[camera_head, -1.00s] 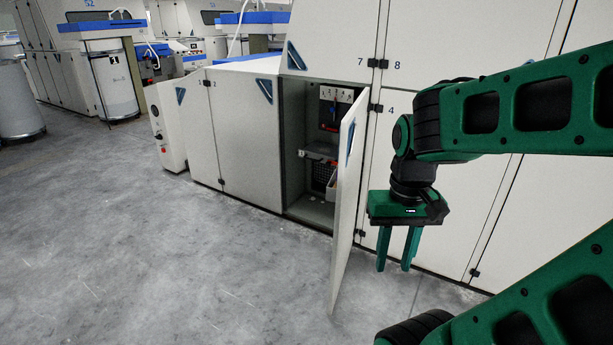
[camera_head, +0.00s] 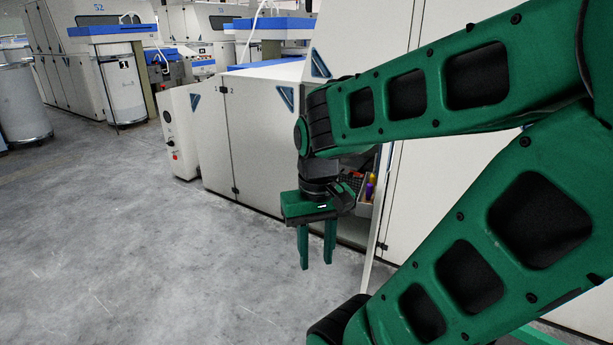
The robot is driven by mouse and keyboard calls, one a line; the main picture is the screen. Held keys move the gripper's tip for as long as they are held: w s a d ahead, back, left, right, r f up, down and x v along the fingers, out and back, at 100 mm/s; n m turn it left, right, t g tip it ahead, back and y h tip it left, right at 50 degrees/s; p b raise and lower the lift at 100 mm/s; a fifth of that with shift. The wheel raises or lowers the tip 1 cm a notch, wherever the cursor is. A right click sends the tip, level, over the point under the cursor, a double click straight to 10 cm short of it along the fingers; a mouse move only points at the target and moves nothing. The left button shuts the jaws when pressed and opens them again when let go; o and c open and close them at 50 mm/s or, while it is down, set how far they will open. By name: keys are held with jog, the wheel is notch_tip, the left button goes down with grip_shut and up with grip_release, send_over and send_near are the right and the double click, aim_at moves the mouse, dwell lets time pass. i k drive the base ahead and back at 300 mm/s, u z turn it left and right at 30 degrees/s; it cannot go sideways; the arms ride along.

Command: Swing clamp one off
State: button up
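My gripper (camera_head: 317,264) hangs fingers down in front of the open machine compartment (camera_head: 352,232). Its two green fingers stand apart with nothing between them. The compartment's door (camera_head: 376,235) stands open and shows as a thin pale strip right of my gripper. Most of the compartment is hidden behind my arm. I cannot make out clamp one in the current view. A small bin (camera_head: 364,208) with yellow and purple items shows inside, behind my wrist.
A closed white panel marked 2 (camera_head: 255,150) is left of the compartment. A white control post (camera_head: 180,135) with a red button stands further left. Grey floor (camera_head: 130,250) is clear at left and front. Tall cans (camera_head: 122,95) stand far back.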

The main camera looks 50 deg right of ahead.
aim_at(351, 174)
jog(key=u, duration=0.15)
jog(key=i, duration=1.15)
jog(key=z, duration=0.4)
jog(key=i, duration=1)
jog(key=z, duration=1)
jog(key=i, duration=0.6)
jog(key=z, duration=0.4)
